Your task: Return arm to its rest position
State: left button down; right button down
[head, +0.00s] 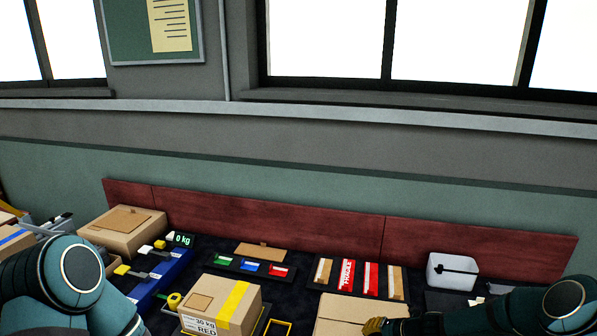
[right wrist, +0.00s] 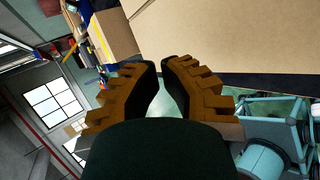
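My right arm comes in from the right along the bottom edge of the head view. Its right gripper (head: 375,325) is at the front edge of a flat cardboard box (head: 350,308). In the right wrist view the right gripper (right wrist: 163,65) has its two brown, ridged fingers apart with nothing between them. A large cardboard surface (right wrist: 235,35) fills the upper right beyond the fingers. My left arm shows at the lower left of the head view, but its gripper is out of view.
A taped carton (head: 212,304) marked "30 kg RED" stands left of the flat box. Red and brown strips (head: 347,275) and a white container (head: 450,271) lie behind. A closed carton (head: 125,229) and a scale reading 0 kg (head: 180,239) are further left. A dark red board (head: 290,222) backs the table.

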jog(key=s+a+f+m+g+h+b, duration=0.1)
jog(key=s+a+f+m+b, duration=0.2)
jog(key=s+m, duration=0.5)
jog(key=s+a+f+m+g+h+b, duration=0.1)
jog(key=s+a+f+m, duration=0.3)
jog(key=s+m, duration=0.5)
jog(key=s+a+f+m+g+h+b, duration=0.1)
jog(key=s+a+f+m+b, duration=0.3)
jog(key=m, duration=1)
jog(key=s+f+g, duration=0.1)
jog(key=s+f, duration=0.1)
jog(key=s, duration=0.2)
jog(key=shift+s+a+f+h+b, duration=0.2)
jog(key=shift+s+a+h+b, duration=0.1)
jog(key=shift+s, duration=0.1)
